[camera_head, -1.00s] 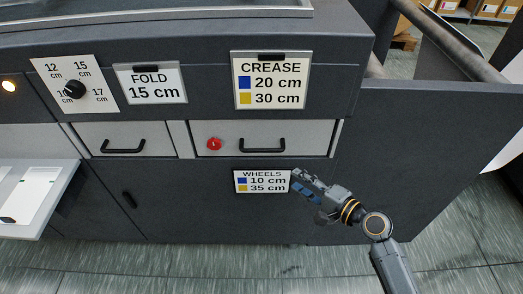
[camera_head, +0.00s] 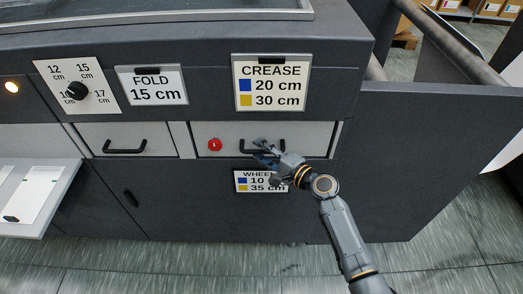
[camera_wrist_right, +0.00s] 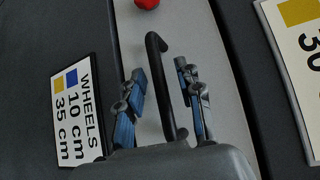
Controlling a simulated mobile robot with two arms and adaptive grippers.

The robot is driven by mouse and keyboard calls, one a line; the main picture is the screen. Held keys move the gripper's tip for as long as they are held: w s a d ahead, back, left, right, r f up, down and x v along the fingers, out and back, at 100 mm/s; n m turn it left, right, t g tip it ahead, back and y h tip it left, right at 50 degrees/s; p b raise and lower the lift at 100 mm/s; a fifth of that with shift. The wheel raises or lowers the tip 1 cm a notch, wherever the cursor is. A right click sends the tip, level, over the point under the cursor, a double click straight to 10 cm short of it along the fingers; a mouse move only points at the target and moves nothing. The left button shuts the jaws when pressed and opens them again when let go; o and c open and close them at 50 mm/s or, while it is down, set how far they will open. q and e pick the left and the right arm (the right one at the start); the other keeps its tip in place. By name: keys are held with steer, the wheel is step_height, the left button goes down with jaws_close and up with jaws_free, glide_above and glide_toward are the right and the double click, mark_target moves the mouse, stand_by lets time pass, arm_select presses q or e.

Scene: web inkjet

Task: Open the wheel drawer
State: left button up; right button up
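The wheel drawer (camera_head: 218,129) is the right light-grey drawer front, with a red knob (camera_head: 214,145) at its left and a black bar handle (camera_head: 276,151). It looks shut. The WHEELS sign (camera_head: 250,187) hangs just below it. My right gripper (camera_head: 262,150) is in front of the handle and hides part of it. In the right wrist view, the black handle (camera_wrist_right: 160,75) runs between the two open blue-padded fingers of the gripper (camera_wrist_right: 163,95), with gaps on both sides. The red knob (camera_wrist_right: 147,3) shows at the top there. My left gripper is not in view.
Another drawer (camera_head: 97,135) with a black handle is to the left. Above are the CREASE sign (camera_head: 271,82), the FOLD sign (camera_head: 152,85) and a dial (camera_head: 77,91). A grey side panel (camera_head: 420,160) stands at the right. The floor in front is clear.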

steer(key=shift+w+a, duration=0.15)
steer(key=shift+c, duration=0.2)
jaws_close()
steer(key=shift+f, duration=0.1)
